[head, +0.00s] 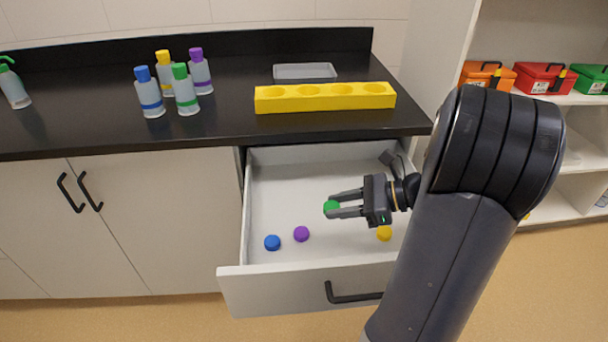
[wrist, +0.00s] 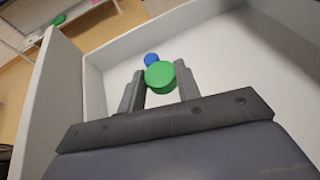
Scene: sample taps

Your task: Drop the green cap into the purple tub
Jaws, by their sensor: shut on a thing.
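The green cap (head: 331,206) is between the fingertips of my gripper (head: 336,205), which is shut on it. The gripper reaches in from the right over the open white drawer (head: 262,185). In the wrist view the green cap (wrist: 160,78) sits between the two grey fingers, partly in front of a blue cap (wrist: 151,59). The gap between the green cap and the drawer floor is hard to judge. I see no purple tub in either view.
In the drawer lie a blue cap (head: 272,242), a purple cap (head: 301,233) and a yellow cap (head: 384,233). The counter (head: 230,127) above holds several capped bottles (head: 186,92), a yellow block with holes (head: 325,99) and a grey tray (head: 304,72). Shelves with boxes stand right.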

